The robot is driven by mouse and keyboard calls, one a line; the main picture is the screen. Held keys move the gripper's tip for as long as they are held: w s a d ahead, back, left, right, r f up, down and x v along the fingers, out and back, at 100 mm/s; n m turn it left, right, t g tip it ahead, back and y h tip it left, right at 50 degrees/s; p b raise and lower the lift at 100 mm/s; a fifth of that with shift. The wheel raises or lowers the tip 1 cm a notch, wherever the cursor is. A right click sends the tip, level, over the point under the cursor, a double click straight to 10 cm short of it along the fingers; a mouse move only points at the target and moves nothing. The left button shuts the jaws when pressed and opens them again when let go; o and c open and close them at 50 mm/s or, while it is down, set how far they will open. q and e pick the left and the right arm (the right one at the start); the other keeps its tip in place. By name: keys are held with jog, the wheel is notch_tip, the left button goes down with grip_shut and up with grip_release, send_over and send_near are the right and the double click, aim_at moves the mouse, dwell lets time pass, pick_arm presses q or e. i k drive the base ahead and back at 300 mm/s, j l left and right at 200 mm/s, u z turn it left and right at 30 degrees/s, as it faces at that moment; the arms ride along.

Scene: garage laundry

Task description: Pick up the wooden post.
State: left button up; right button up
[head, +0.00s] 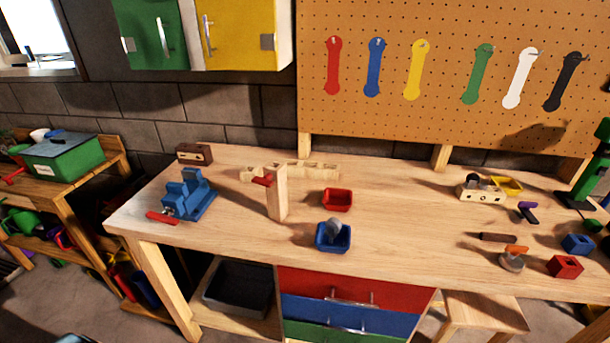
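An upright light wooden post (278,195) stands on the workbench (390,215), left of the middle in the head view. A small red piece (262,181) shows at its upper left side; I cannot tell whether it is attached. The post's base rests on the bench top, and its front is unobstructed. Neither of my grippers is in view.
A blue vise (187,196) with a red handle stands left of the post. A red bin (337,200) and a blue bin (333,237) are to its right. A wooden rail (315,171) lies behind it. The bench middle right is clear.

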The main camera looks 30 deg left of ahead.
aim_at(276, 196)
jog(key=u, duration=1.95)
jog(key=i+j+z, duration=0.15)
jog(key=z, duration=0.25)
jog(key=i+j+z, duration=0.1)
jog(key=j+z, duration=0.15)
jog(key=z, duration=0.15)
jog(key=i+j+z, duration=0.1)
jog(key=j+z, duration=0.15)
jog(key=z, duration=0.2)
